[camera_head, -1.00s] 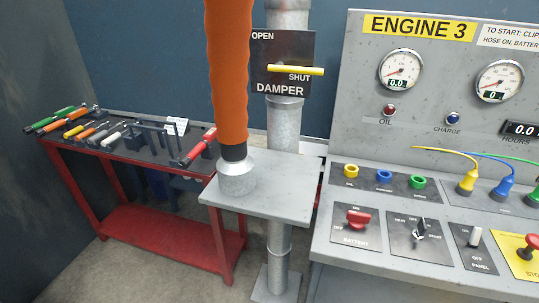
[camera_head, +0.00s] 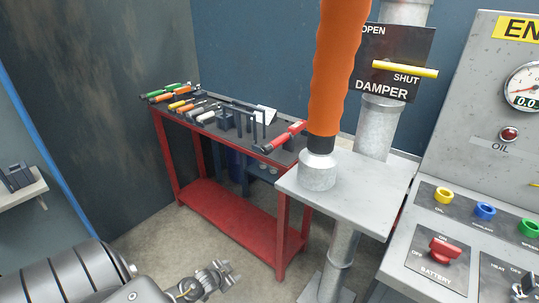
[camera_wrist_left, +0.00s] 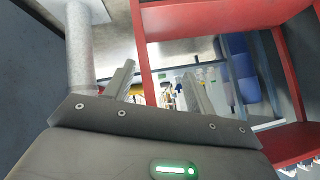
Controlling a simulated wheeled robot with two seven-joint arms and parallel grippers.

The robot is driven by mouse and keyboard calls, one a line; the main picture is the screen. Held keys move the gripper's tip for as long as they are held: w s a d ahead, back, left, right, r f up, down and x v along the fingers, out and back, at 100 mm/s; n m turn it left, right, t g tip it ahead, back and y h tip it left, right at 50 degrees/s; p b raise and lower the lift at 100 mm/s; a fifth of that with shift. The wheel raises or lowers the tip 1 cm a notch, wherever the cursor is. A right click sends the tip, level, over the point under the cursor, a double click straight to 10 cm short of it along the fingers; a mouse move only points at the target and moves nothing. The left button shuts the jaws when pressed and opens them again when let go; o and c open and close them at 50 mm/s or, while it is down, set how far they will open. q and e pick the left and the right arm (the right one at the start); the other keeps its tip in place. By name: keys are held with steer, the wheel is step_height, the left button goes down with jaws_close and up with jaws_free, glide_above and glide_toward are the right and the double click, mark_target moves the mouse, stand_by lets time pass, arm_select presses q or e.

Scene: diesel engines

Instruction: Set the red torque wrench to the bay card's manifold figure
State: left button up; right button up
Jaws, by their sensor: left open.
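The red torque wrench (camera_head: 281,137) lies at the right end of the dark top of the red tool bench, beside the orange hose. A small white card (camera_head: 266,113) stands at the back of the bench; its writing is too small to read, and I cannot tell whether it is the bay card. The wrench's setting cannot be read. My left gripper (camera_head: 222,279) is low in front of the bench, apart from the wrench, open and empty. Its two fingers (camera_wrist_left: 160,91) also show apart in the left wrist view. My right gripper is out of view.
The red bench (camera_head: 225,203) holds several other tools at its left. A grey pedestal table (camera_head: 350,190) with the orange hose (camera_head: 335,70) stands to its right, before the damper plate (camera_head: 395,62). The engine panel (camera_head: 470,150) is at far right. Floor before the bench is clear.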

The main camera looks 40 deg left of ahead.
arm_select(q)
steer(key=w+a+r+m+t+b, duration=0.1)
steer(key=w+a+r+t, duration=0.1)
steer(key=w+r, duration=0.55)
steer(key=w+a+r+m+t, duration=0.1)
steer(key=w+a+r+t, duration=0.2)
steer(key=r, duration=0.8)
steer(key=m+t+h+b, duration=0.2)
steer(key=m+t, duration=0.1)
steer(key=t, duration=0.1)
glide_toward(264, 151)
steer(key=w, duration=1.1)
steer(key=shift+w+p, duration=0.1)
steer(key=shift+p, duration=0.3)
steer(key=shift+w, duration=0.65)
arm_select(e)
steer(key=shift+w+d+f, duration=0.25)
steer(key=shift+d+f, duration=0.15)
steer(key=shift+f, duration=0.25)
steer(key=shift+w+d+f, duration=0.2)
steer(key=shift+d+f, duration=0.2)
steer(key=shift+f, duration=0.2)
arm_select(q)
steer(key=shift+c, duration=0.2)
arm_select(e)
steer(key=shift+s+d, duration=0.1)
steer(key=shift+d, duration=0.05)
